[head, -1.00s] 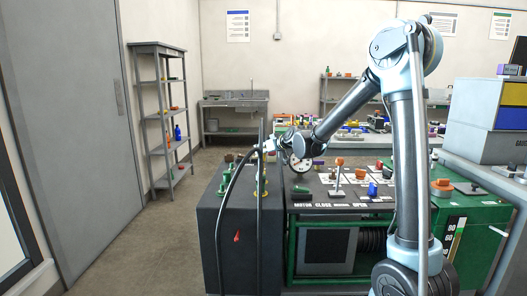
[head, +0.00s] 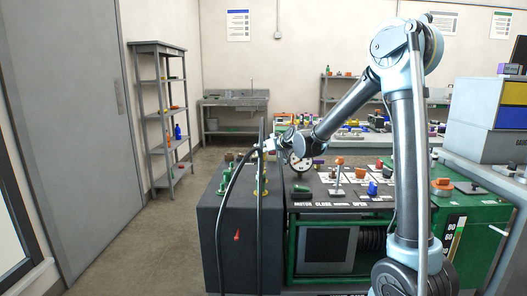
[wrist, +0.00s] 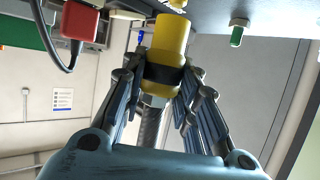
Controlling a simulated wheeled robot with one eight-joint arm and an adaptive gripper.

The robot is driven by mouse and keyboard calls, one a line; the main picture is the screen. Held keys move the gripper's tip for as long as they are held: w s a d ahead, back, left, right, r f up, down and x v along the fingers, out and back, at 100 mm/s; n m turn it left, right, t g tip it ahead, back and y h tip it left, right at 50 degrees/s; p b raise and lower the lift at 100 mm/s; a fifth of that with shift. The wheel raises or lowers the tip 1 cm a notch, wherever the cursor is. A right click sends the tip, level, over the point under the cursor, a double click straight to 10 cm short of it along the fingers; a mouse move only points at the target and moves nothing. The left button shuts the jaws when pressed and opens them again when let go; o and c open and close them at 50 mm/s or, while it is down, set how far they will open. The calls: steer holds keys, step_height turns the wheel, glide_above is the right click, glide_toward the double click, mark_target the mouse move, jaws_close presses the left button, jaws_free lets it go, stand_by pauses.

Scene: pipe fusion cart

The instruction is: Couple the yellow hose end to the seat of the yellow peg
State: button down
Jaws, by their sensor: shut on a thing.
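My gripper (wrist: 163,80) is shut on the yellow hose end (wrist: 172,38), a yellow cylinder with a black band, in the wrist view. A dark ribbed hose (wrist: 150,125) runs from it back between the fingers. Just beyond its far end a small yellow piece (wrist: 178,4) shows at the top edge. I cannot tell whether it is the yellow peg or whether the two touch. In the head view my gripper (head: 268,146) is small, above the dark cabinet (head: 225,235); the hose end cannot be made out there. Yellow and green fittings (head: 260,190) stand on the cabinet top.
In the wrist view a red block (wrist: 80,20) with a black cable is at upper left, and a green-tipped fitting (wrist: 237,34) is at upper right. In the head view a green cart (head: 330,232) with coloured parts adjoins the cabinet. Open floor (head: 160,235) lies to the left.

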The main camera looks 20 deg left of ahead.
mark_target(263, 156)
steer(key=shift+f, duration=2.1)
steer(key=c, duration=1.2)
jaws_free()
steer(key=shift+v, duration=5.9)
steer(key=shift+d, duration=0.1)
